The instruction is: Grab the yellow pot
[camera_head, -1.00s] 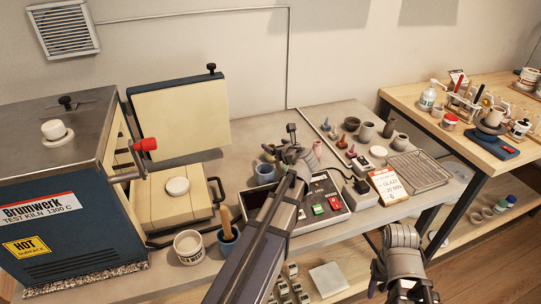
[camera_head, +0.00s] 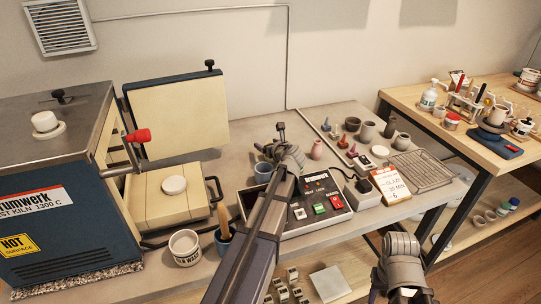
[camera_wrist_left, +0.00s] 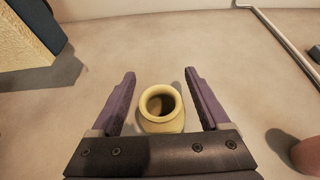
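The yellow pot (camera_wrist_left: 162,122) stands upright in the left wrist view, with its round mouth facing the camera. My left gripper (camera_wrist_left: 158,82) is open, with one purple finger on each side of the pot and a gap on both sides. The pot's lower part is hidden behind the gripper's body. In the head view my left gripper (camera_head: 281,130) is over the back of the grey table, where the pot is mostly hidden and too small to make out clearly. My right arm shows at the lower right, but its fingers are not visible.
Small pots and a wire rack (camera_head: 422,170) lie to the right.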

